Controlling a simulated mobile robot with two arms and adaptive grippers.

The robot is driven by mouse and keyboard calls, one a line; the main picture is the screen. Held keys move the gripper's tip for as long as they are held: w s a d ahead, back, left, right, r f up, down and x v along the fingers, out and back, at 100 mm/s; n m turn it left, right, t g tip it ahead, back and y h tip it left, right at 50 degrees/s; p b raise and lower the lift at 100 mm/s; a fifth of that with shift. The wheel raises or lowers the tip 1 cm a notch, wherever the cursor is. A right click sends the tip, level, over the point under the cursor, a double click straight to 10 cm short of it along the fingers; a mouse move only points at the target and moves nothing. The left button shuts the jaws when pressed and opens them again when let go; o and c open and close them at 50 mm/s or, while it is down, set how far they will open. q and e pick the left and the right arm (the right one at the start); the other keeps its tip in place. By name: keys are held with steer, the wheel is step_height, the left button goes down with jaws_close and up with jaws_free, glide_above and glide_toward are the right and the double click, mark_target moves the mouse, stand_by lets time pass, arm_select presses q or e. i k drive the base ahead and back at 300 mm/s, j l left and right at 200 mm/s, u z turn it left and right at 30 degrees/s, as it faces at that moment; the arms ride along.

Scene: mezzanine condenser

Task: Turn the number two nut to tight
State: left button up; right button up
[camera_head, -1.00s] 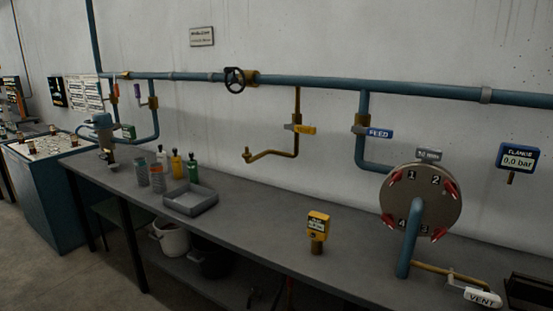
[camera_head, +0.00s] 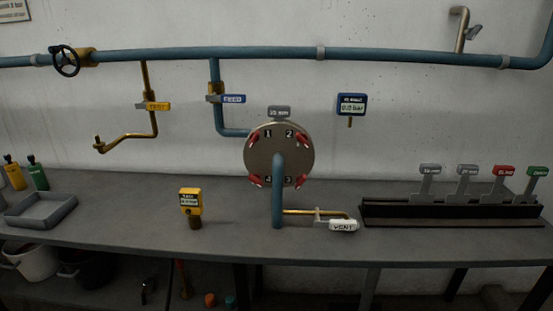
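The round flange (camera_head: 262,157) stands on the bench in the middle of the head view, with a blue pipe (camera_head: 278,195) rising in front of it. Number plates 1 to 4 mark its face, each beside a red nut. The number two nut (camera_head: 302,140) is at the flange's upper right, next to the plate "2". Whether it is tight cannot be told from here. A grey tag (camera_head: 279,112) reading what looks like "30 mm" sits on top of the flange. Neither of my grippers is in view.
A rack (camera_head: 440,215) at the right holds several tagged tools. A yellow device (camera_head: 190,203), a grey tray (camera_head: 40,209) and a VENT handle (camera_head: 343,225) are on the bench. A blue gauge (camera_head: 352,105) reads 0.0 bar. The bench between the tray and the yellow device is clear.

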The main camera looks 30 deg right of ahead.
mark_target(302, 137)
steer(key=i+j+z, duration=0.4)
steer(key=j, duration=0.25)
steer(key=i+j+z, duration=0.2)
steer(key=j, duration=0.15)
